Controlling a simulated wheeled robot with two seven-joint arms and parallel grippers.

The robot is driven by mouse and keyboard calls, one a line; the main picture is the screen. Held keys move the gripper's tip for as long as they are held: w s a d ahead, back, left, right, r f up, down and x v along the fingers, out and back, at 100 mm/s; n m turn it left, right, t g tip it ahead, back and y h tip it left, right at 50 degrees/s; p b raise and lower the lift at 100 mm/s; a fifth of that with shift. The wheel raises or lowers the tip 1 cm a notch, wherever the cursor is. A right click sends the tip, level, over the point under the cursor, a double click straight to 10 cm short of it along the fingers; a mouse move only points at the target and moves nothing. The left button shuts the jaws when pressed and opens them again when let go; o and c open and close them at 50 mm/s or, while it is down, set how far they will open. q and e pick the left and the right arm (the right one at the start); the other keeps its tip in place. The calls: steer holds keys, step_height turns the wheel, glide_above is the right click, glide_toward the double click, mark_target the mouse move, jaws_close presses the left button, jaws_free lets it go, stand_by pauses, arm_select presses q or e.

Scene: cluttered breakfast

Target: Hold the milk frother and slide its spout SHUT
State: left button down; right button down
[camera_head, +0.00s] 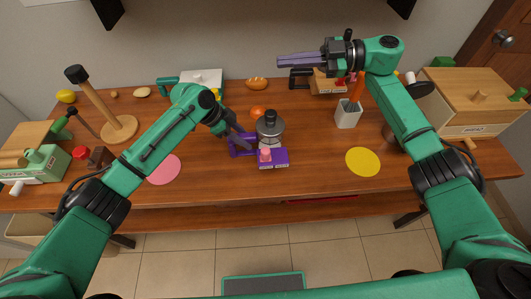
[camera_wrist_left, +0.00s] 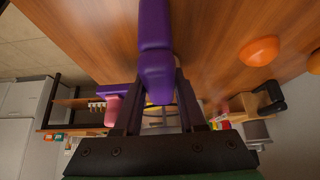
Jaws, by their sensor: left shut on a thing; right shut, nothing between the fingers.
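The milk frother appears to be the silver jug (camera_head: 270,130) with a dark top and a purple handle (camera_head: 238,149), near the middle of the table. A purple block with a pink knob (camera_head: 265,155) is at its front; I cannot tell whether they are joined. My left gripper (camera_head: 246,140) is shut on the purple handle, which also shows between the fingers in the left wrist view (camera_wrist_left: 156,65). My right gripper (camera_head: 281,62) is shut and empty, raised above the back of the table, apart from the frother. The spout and its position cannot be made out.
An orange (camera_head: 257,111) lies just behind the jug. A pink disc (camera_head: 163,169) lies left and a yellow disc (camera_head: 362,161) right. A white cup (camera_head: 347,114) stands right of the jug, with bare table between. A wooden stand (camera_head: 117,128) is at left.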

steer(key=s+a+f+n+g+h, duration=0.45)
steer(key=s+a+h, duration=0.25)
steer(key=a, duration=0.3)
steer(key=n+t+h, duration=0.3)
steer(key=n+h, duration=0.1)
steer(key=h, duration=0.6)
glide_toward(266, 154)
steer(key=w+a+f, duration=0.1)
steer(key=a, duration=0.2)
steer(key=shift+w+f, duration=0.1)
steer(key=shift+w, duration=0.15)
step_height(266, 154, down, 9)
steer(key=shift+d, duration=0.1)
